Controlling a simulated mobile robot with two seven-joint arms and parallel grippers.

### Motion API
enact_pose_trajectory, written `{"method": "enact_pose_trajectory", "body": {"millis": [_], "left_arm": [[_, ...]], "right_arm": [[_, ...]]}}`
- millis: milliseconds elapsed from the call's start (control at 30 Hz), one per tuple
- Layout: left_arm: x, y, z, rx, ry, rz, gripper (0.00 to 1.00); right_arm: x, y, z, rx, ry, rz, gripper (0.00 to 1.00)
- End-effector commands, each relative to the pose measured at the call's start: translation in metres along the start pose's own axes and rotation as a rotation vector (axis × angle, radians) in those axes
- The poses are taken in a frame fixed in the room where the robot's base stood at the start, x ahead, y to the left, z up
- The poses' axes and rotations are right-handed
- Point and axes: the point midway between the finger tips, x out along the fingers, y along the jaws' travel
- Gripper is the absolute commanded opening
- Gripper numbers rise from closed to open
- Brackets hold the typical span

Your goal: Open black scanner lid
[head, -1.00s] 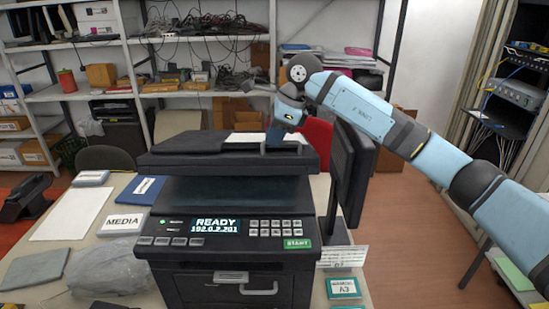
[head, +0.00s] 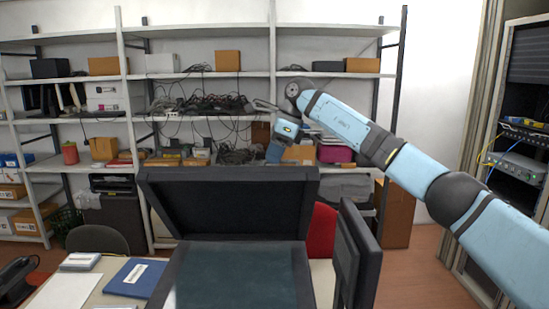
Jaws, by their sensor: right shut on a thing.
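The black scanner lid (head: 228,205) stands raised at a steep tilt, hinged at the back of the scanner, with its dark underside facing me. Below it the dark scanner glass (head: 235,278) is uncovered. My right gripper (head: 273,156) reaches in from the right and is shut on the lid's upper edge, towards its right end. Its fingertips are partly hidden by the lid. My left gripper is not in view.
A dark monitor (head: 357,250) stands close to the right of the scanner. A blue folder (head: 134,278) and papers lie on the table at left. Loaded shelves (head: 200,75) fill the back wall. A red chair (head: 322,235) stands behind.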

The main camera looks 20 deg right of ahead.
Motion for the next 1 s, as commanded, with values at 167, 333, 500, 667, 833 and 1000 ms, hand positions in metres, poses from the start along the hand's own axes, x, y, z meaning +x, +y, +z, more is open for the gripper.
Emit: {"method": "enact_pose_trajectory", "body": {"millis": [167, 333, 500, 667, 833, 1000], "left_arm": [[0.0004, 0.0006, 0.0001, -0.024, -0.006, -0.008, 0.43], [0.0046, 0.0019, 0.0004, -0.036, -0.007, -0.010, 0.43], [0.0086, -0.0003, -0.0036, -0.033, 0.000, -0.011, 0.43], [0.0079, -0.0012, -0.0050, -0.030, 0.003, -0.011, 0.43], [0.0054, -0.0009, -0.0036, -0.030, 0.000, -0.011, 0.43], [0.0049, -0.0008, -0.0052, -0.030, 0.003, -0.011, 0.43]], "right_arm": [[0.0040, -0.0117, -0.0040, 0.022, 0.011, 0.032, 0.00], [0.0035, -0.0152, -0.0046, 0.026, 0.011, 0.043, 0.00], [0.0036, -0.0158, -0.0049, 0.028, 0.012, 0.044, 0.00], [0.0036, -0.0159, -0.0050, 0.028, 0.012, 0.044, 0.00], [0.0028, -0.0155, -0.0043, 0.027, 0.011, 0.043, 0.38], [0.0021, -0.0152, -0.0035, 0.026, 0.009, 0.043, 0.38]]}}
